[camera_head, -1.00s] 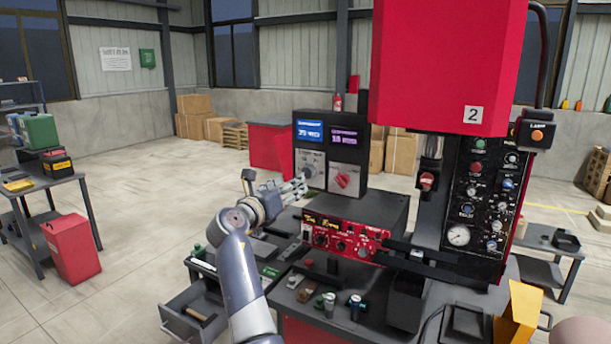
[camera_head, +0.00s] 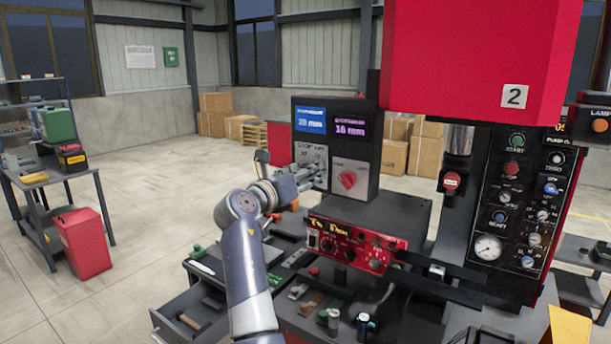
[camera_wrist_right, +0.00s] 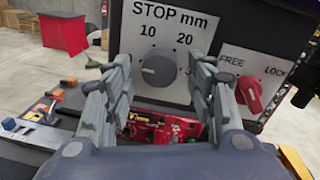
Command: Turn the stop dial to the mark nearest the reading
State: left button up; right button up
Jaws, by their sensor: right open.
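The stop dial (camera_wrist_right: 158,71) is a grey round knob on a pale plate lettered STOP mm, with 10 and 20 above it and a partly hidden mark at right. In the head view my right gripper (camera_head: 312,172) covers most of the dial. Above are a blue display (camera_head: 310,120), blurred, and a purple display (camera_head: 350,129) that seems to read 18 mm. My left gripper is out of view.
A red FREE/LOCK knob (camera_wrist_right: 249,95) sits right of the dial, its upper end leaning toward FREE. A red control panel (camera_head: 356,246) lies below. A large red machine head (camera_head: 470,60) hangs at right. An open drawer (camera_head: 185,322) juts out at lower left.

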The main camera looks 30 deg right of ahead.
jog(key=shift+a, duration=0.1)
jog(key=shift+r, duration=0.1)
jog(key=c, duration=1.1)
jog(key=shift+o, duration=0.2)
